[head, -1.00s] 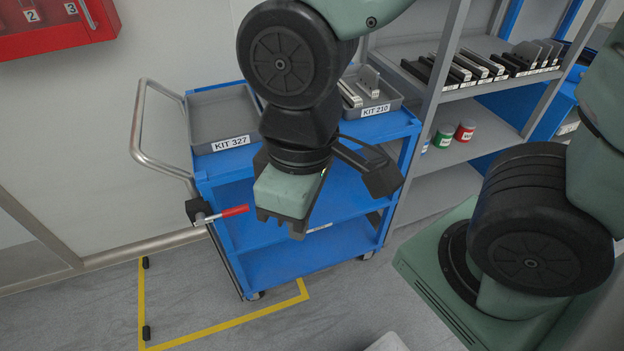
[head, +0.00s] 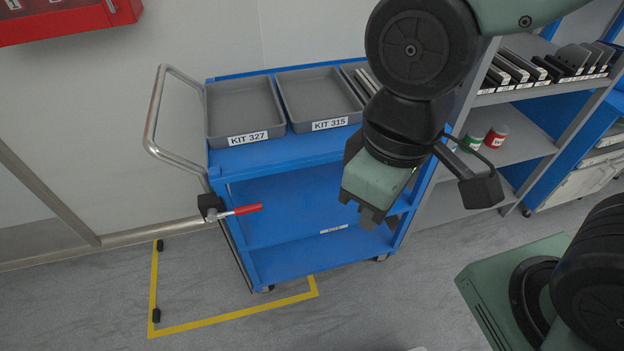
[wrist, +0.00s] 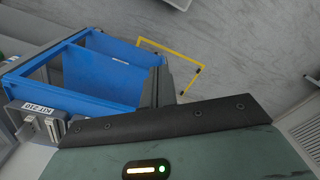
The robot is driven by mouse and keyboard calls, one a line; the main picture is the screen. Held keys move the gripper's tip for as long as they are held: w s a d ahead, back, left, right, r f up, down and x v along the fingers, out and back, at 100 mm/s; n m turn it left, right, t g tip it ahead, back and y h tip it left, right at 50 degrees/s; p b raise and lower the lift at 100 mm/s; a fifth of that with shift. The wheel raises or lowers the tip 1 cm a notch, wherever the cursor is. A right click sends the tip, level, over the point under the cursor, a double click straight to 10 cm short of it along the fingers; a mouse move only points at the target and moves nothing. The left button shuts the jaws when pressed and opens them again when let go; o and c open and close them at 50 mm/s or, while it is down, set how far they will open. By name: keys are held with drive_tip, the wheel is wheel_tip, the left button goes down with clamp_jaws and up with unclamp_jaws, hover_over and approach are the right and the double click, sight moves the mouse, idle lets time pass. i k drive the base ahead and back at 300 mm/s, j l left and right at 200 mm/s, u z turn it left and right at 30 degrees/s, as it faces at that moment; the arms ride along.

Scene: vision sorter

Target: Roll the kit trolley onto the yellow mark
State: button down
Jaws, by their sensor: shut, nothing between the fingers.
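The blue kit trolley (head: 300,257) stands against the wall, with a bent metal push handle (head: 153,115) on its left end. A lever with a red grip (head: 247,209) sticks out at its left front corner. The yellow mark (head: 235,316) is a floor outline at the trolley's left front; the trolley stands mostly to the right of it, its near left wheel beside or over the outline. The mark also shows in the wrist view (wrist: 203,70). My gripper (head: 367,220) is shut and empty, in front of the trolley's right part; I cannot tell the gap.
Grey trays labelled KIT 327 (head: 247,139) and KIT 315 (head: 329,124) sit on the trolley top, with a third partly hidden. A grey shelf (head: 515,149) stands right. Black stops (head: 156,315) sit at the mark's left side. Floor in front is clear.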

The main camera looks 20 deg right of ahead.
sight(302, 229)
drive_tip(key=i+j, duration=0.3)
drive_tip(key=j, duration=0.15)
drive_tip(key=i+j, duration=0.65)
drive_tip(key=j, duration=0.25)
